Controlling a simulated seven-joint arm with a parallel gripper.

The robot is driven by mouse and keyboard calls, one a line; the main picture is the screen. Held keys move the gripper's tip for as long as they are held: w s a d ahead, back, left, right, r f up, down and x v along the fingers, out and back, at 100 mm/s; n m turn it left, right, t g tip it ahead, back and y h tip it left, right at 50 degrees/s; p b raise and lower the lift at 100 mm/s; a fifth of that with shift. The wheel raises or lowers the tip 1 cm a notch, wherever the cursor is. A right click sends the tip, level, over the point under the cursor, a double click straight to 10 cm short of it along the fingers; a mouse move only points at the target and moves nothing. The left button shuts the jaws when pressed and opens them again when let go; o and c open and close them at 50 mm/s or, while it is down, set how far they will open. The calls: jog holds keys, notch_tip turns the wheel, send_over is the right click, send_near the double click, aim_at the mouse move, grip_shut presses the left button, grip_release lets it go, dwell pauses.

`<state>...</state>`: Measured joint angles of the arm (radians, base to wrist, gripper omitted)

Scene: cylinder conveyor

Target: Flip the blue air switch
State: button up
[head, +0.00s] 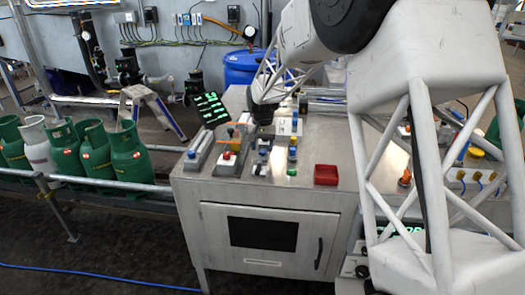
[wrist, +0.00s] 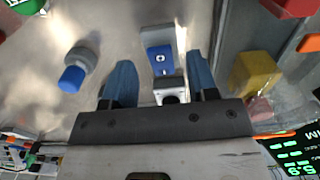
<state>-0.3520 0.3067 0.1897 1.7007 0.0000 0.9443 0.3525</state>
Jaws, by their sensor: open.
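In the wrist view, a blue switch (wrist: 160,60) with a small white mark sits on a pale block on the grey panel. My gripper (wrist: 160,75) is open, with one blue finger to either side of the switch and nothing held. A gap shows between each finger and the switch; I cannot tell how high the fingertips are above the panel. In the head view, my gripper (head: 263,114) is over the metal cabinet top, a dark shape pointing down. Its fingers are too small to make out there, and I cannot tell which blue control there is the switch.
A blue knob (wrist: 72,78) stands left of my fingers in the wrist view. A yellow block (wrist: 254,73) and a red part are on the right. In the head view, a red tray (head: 326,175) sits on the cabinet top (head: 325,145), and green gas cylinders (head: 130,155) stand at the left.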

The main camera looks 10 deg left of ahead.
aim_at(263, 152)
jog(key=shift+f, duration=1.15)
